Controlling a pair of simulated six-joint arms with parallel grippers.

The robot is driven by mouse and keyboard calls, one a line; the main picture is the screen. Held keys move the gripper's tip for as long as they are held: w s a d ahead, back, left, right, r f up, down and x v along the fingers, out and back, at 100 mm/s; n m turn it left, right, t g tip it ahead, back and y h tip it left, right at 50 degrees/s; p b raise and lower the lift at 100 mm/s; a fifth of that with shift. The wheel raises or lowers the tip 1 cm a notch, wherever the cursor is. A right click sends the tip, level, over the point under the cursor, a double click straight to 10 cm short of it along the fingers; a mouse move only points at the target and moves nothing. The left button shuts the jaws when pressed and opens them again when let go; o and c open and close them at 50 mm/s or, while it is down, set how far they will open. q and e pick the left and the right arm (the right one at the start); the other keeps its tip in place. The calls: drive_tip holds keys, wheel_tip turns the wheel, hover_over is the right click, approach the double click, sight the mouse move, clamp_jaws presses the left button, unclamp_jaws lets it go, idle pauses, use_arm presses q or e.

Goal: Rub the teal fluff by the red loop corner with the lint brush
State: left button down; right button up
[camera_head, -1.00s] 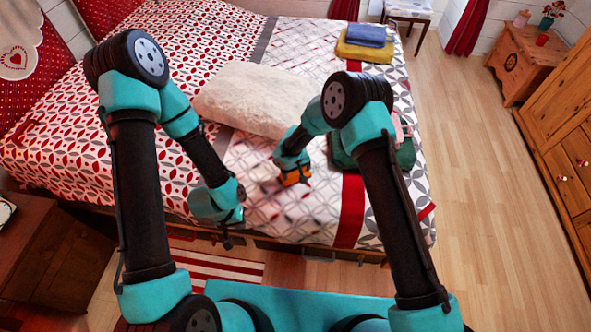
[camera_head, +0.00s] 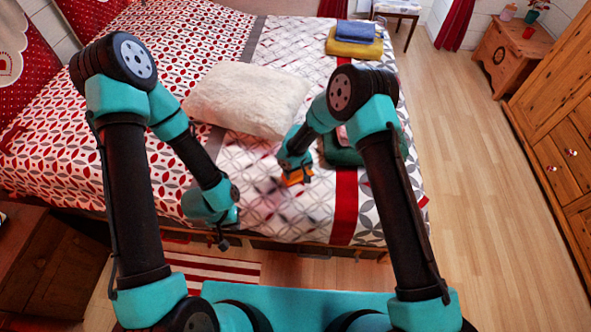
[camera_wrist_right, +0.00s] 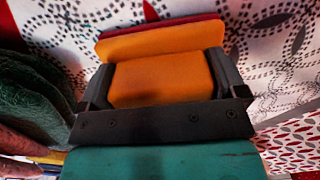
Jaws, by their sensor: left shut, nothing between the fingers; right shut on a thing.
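My right gripper (camera_head: 297,180) is shut on the lint brush (camera_head: 295,175), above the patterned bedspread near the bed's front edge. In the right wrist view the lint brush (camera_wrist_right: 160,77) is an orange block with a red edge, between the dark fingers of my right gripper (camera_wrist_right: 165,85). My left gripper (camera_head: 223,243) is shut and empty, pointing down beside the bed's front edge. I cannot make out the teal fluff or the red loop corner in either view. A cream cushion (camera_head: 248,98) lies on the bed behind the grippers.
A dark green cloth item (camera_head: 341,155) lies right of the brush, partly behind my right arm; it also shows in the right wrist view (camera_wrist_right: 35,95). Folded blue (camera_head: 355,33) and yellow (camera_head: 354,47) cloths lie far back. Wooden floor (camera_head: 465,200) is clear at right.

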sight(307, 171)
drive_tip(key=shift+s+d+f, duration=0.1)
drive_tip(key=shift+d+f, duration=0.05)
drive_tip(key=shift+d, duration=1.55)
drive_tip(key=shift+d, duration=0.15)
drive_tip(key=shift+d, duration=1.6)
drive_tip(key=shift+d, duration=0.1)
drive_tip(key=shift+s+d, duration=0.1)
drive_tip(key=shift+d, duration=1.5)
